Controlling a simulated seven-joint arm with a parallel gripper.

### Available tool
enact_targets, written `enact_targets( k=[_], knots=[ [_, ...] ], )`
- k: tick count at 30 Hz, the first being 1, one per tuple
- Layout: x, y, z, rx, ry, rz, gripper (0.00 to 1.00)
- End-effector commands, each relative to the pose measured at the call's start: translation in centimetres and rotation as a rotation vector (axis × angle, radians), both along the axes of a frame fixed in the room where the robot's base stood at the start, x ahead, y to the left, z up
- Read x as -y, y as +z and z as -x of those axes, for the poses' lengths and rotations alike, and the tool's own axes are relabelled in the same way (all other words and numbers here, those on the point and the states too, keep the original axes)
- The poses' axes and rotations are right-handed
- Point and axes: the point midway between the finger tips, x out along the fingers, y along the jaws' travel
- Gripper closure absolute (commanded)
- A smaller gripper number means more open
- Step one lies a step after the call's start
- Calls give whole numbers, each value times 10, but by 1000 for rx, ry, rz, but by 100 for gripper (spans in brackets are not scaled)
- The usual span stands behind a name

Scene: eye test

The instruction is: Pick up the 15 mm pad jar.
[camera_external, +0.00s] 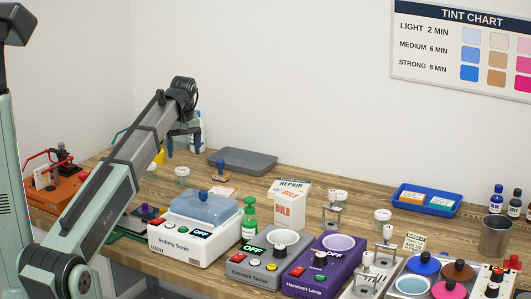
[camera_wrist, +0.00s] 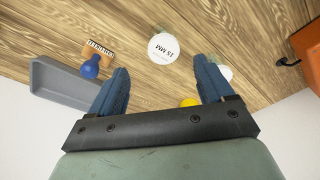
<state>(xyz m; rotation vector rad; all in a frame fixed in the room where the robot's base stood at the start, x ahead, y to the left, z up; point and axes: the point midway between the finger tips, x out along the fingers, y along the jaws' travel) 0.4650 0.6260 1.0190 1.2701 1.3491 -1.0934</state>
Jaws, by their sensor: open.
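The 15 mm pad jar (camera_wrist: 163,47) has a round white lid with "15 MM" on it, upside down in the wrist view. It lies just beyond the fingertips there, roughly centred between the two fingers. In the external view a small clear jar (camera_external: 182,176), which looks like the same one, stands on the wooden bench below my gripper (camera_external: 183,150). My gripper (camera_wrist: 161,64) is open and empty, its blue fingers pointing down at the bench, above the jar and apart from it.
A blue-knobbed stamp (camera_wrist: 90,66) and a grey tray (camera_wrist: 62,84) lie left of the jar in the wrist view. A yellow item (camera_wrist: 189,102) and a white item (camera_wrist: 225,72) sit near the right finger. The Ardumy Sonic machine (camera_external: 197,228) stands in front.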

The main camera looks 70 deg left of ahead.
Motion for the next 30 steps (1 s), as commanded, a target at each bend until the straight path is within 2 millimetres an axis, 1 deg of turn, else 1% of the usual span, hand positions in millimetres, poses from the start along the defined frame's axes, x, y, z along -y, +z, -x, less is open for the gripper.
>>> enact_targets(
  k=[1, 3, 6, 10, 17, 19, 27, 30],
  knots=[
    [0, -9, 1, -1, 0, 2, 19],
    [-2, -20, 1, -1, 0, 1, 19],
    [-4, -32, 1, -1, -1, 1, 19],
    [-6, -42, 0, 0, -1, 0, 19],
    [-7, -49, 1, 0, -1, 0, 19],
    [-8, -54, 2, -1, -1, 0, 19],
    [-15, -86, 7, -1, 0, 1, 19],
    [-16, -94, 7, 0, 0, 0, 19]
  ],
)
